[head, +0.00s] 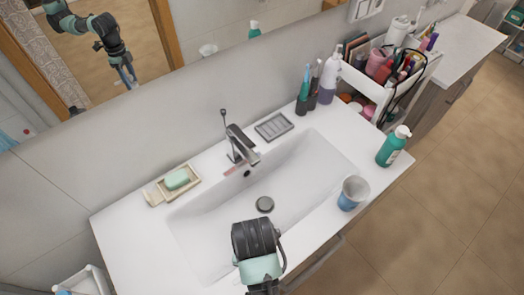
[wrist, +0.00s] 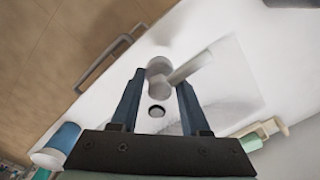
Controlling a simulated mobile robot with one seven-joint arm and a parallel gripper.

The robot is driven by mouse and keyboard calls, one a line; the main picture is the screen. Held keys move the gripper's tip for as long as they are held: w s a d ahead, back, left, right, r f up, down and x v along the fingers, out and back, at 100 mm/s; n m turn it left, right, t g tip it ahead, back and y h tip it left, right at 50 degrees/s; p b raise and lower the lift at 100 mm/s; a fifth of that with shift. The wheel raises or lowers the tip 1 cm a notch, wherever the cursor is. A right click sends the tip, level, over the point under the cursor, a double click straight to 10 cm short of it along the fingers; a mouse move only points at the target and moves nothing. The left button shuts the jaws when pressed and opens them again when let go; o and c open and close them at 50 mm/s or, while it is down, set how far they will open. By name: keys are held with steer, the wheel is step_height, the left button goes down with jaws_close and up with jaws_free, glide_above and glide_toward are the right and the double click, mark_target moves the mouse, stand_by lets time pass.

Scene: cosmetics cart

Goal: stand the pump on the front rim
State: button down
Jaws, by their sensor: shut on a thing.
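My gripper (wrist: 160,82) shows in the wrist view with its two blue fingers closed on either side of the pump (wrist: 159,66). The pump is whitish grey, with a round top and a spout (wrist: 190,68) pointing right. Its lower part is hidden, and I cannot tell whether it touches anything. The front rim (wrist: 112,84) of the white washbasin counter runs along the upper left, beside a handle. In the head view my wrist hangs over the counter's front part and hides the fingers and the pump.
A blue cup (head: 352,193) and a green bottle (head: 393,147) stand at the right of the basin (head: 290,165). A soap dish (head: 160,190) is at the left. The tap (head: 238,147) rises at the back. A purple-filled pump bottle (head: 329,80) stands at the back right.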

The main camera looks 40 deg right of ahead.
step_height(320, 180, down, 8)
steer(key=shift+r+p, duration=0.25)
steer(key=shift+p, duration=0.05)
steer(key=shift+c, duration=1.8)
jaws_free()
steer(key=shift+f, duration=0.1)
step_height(320, 180, up, 12)
steer(key=shift+r+b, duration=0.15)
steer(key=shift+b, duration=0.15)
